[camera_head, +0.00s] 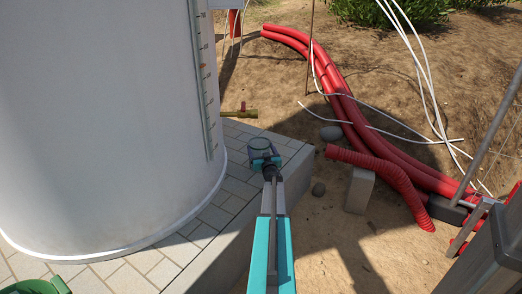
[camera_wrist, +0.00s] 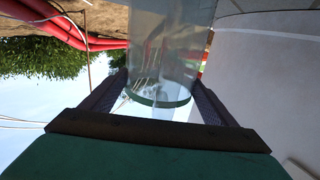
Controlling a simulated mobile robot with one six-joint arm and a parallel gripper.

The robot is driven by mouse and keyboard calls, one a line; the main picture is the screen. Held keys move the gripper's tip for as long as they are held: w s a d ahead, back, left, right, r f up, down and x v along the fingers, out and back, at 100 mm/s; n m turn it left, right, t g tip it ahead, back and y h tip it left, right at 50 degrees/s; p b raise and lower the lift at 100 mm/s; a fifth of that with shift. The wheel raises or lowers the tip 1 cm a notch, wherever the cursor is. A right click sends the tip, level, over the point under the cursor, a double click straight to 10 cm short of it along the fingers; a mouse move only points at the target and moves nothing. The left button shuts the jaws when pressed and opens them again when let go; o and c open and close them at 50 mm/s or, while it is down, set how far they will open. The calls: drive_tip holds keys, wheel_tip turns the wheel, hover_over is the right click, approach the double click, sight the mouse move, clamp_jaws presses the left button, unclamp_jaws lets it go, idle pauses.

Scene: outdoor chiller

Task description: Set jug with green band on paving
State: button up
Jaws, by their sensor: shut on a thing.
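My gripper (camera_wrist: 161,98) is shut on a clear jug (camera_wrist: 172,45) with a green band, which shows between the two fingers in the wrist view. In the head view the jug (camera_head: 261,149) is small and partly hidden by my gripper (camera_head: 270,171). It appears over the corner of the paving (camera_head: 202,234), near the edge. I cannot tell whether its base touches the paving.
A large pale tank (camera_head: 105,110) with a level scale stands on the paving at left. A green object (camera_head: 38,286) shows at the lower left. Red corrugated pipes (camera_head: 375,150), a grey block (camera_head: 359,190) and stones lie on the dirt at right.

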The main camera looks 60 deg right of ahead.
drive_tip(key=o, duration=1.5)
drive_tip(key=shift+f, duration=0.1)
drive_tip(key=shift+r, duration=0.2)
drive_tip(key=shift+p+v, duration=0.3)
drive_tip(key=shift+v, duration=0.7)
drive_tip(key=shift+p+v, duration=1.2)
drive_tip(key=shift+v, duration=3.85)
